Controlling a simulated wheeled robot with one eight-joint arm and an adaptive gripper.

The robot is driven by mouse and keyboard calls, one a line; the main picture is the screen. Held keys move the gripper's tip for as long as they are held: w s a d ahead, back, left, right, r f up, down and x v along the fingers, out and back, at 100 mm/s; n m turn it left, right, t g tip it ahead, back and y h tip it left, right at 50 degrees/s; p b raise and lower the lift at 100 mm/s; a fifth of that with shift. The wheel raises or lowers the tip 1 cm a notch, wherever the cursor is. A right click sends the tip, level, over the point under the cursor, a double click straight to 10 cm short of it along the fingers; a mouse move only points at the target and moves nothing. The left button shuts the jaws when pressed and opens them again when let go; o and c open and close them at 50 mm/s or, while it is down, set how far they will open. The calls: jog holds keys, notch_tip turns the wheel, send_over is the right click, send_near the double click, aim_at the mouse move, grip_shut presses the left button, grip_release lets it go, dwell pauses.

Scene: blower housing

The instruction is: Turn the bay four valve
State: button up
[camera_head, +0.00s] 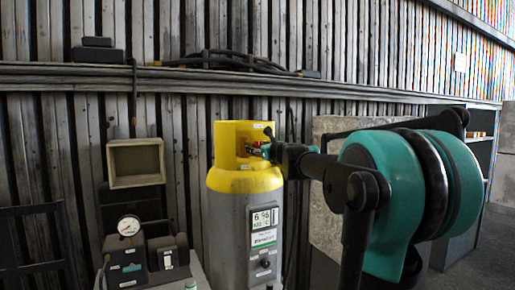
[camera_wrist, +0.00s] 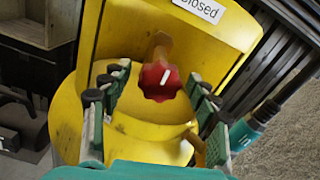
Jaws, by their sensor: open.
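My gripper (camera_wrist: 156,79) is open, with one finger on each side of the knob. Small gaps show between the fingertips and the knob, so I see no grip on it. In the head view my gripper (camera_head: 262,151) reaches from the right into the opening of the yellow collar (camera_head: 228,135). The knob is mostly hidden there. A white label (camera_wrist: 200,8) reading "Closed" is on the collar above the knob.
The grey cylinder body (camera_head: 225,240) carries a display panel (camera_head: 264,232). A pressure gauge (camera_head: 129,225) on a dark unit and an open wooden box (camera_head: 136,163) are on the left. The yellow collar walls surround my fingers closely. A slatted wall stands behind.

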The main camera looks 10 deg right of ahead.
jog(key=shift+w+a, duration=0.15)
jog(key=shift+w, duration=0.15)
jog(key=shift+c, duration=0.3)
jog(key=c, duration=1.1)
jog(key=shift+c, duration=0.2)
